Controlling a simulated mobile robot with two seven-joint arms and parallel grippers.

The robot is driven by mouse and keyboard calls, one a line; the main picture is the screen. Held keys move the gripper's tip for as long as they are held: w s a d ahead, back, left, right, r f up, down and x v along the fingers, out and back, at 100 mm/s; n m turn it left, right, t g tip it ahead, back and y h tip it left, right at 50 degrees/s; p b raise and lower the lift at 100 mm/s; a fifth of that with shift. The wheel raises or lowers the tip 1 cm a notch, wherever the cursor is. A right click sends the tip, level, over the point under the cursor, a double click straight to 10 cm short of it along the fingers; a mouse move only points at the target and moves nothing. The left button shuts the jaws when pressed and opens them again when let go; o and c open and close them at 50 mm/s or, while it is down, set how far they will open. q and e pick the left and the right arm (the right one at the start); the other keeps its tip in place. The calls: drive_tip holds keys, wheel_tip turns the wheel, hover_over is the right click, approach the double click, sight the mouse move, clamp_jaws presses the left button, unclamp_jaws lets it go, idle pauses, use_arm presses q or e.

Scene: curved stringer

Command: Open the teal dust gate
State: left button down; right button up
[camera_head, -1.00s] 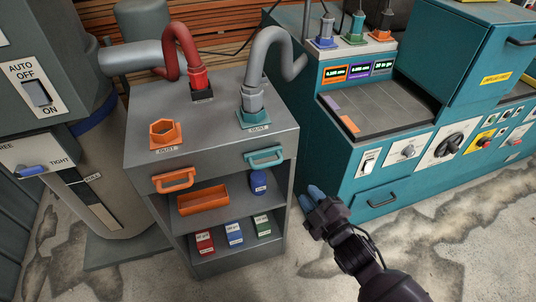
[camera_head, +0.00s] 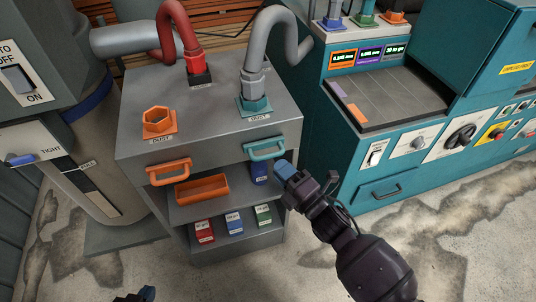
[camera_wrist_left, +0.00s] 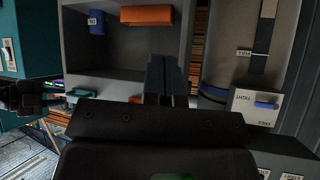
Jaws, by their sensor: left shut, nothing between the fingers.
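The teal dust gate handle (camera_head: 265,148) is a U-shaped pull on the grey cabinet's upper right front, below the teal-based hose port (camera_head: 254,104). My right gripper (camera_head: 285,171) has its blue fingertips just below and right of the handle's right end. I see no clear grip on it, and the finger gap cannot be made out. My left gripper (camera_head: 148,293) is at the bottom edge of the head view, mostly cut off, well away from the handle. In the left wrist view its fingers (camera_wrist_left: 166,76) are together and empty, before the cabinet's open shelf.
An orange handle (camera_head: 169,173) and orange port (camera_head: 158,122) are on the cabinet's left. Below are an orange bin (camera_head: 202,189), a blue can (camera_head: 259,173) and several small boxes. A teal machine (camera_head: 400,160) stands right, a grey collector (camera_head: 100,150) left.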

sight(268, 154)
drive_tip(key=shift+x, duration=2.7)
clamp_jaws()
